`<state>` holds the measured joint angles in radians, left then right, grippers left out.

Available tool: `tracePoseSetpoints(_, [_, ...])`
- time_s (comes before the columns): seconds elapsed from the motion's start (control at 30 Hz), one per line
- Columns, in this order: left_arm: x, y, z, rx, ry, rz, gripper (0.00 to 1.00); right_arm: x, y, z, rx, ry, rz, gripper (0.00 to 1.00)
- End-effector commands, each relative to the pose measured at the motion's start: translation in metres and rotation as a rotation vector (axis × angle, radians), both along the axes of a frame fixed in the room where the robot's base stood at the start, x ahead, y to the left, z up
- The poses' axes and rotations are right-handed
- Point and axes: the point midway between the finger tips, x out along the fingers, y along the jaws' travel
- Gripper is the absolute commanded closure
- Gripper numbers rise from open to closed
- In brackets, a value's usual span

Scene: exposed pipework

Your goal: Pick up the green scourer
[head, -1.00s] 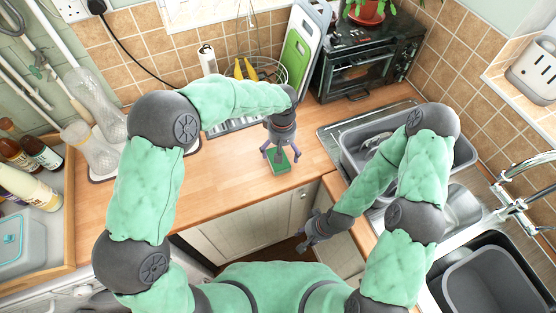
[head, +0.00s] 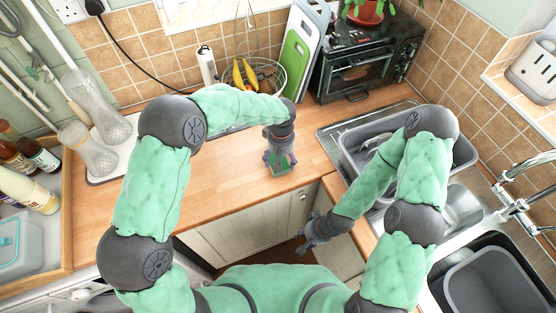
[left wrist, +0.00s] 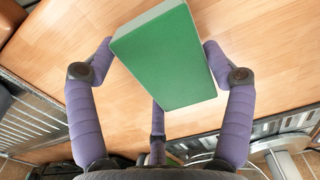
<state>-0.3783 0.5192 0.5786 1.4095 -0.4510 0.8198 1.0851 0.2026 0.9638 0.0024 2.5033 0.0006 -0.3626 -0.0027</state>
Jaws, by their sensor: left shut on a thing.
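The green scourer (head: 281,169) is a flat block, green on its broad face with a pale edge. In the head view it is at the front part of the wooden worktop, mostly hidden by my left gripper (head: 279,161). The left wrist view shows the scourer (left wrist: 168,58) between the purple fingers of my left gripper (left wrist: 158,62), which are shut on it. I cannot tell whether it still touches the worktop. My right gripper (head: 306,243) hangs low in front of the cupboards, away from the scourer; its finger opening is unclear.
The wooden worktop (head: 225,185) is clear around the scourer. A toaster oven (head: 365,60), chopping boards (head: 298,50) and a fruit basket with bananas (head: 243,74) stand behind. A grey basin (head: 350,155) sits in the sink to the right. Glass vessels (head: 90,150) stand at the left.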

Motion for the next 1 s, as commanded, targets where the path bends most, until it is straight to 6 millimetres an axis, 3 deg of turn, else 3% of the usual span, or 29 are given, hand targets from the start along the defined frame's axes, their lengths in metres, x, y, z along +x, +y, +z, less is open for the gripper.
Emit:
tracePoseSetpoints(0.27, [0.0,0.0,0.008,0.001,0.0,0.0,0.37,0.0,0.0,0.001,0.0,0.0,0.0,0.6])
tracePoseSetpoints(0.47, [0.0,0.0,0.035,-0.001,-0.001,0.0,0.37,0.0,0.0,0.006,0.0,0.0,0.0,0.6])
tracePoseSetpoints(0.87, [-0.05,0.007,0.093,0.0,-0.002,-0.002,0.37,0.0,0.0,0.015,0.0,0.0,0.0,0.6])
tracePoseSetpoints(1.0, [-0.074,0.011,0.102,0.001,0.0,-0.003,0.37,0.0,0.0,0.016,0.0,0.0,0.0,0.6])
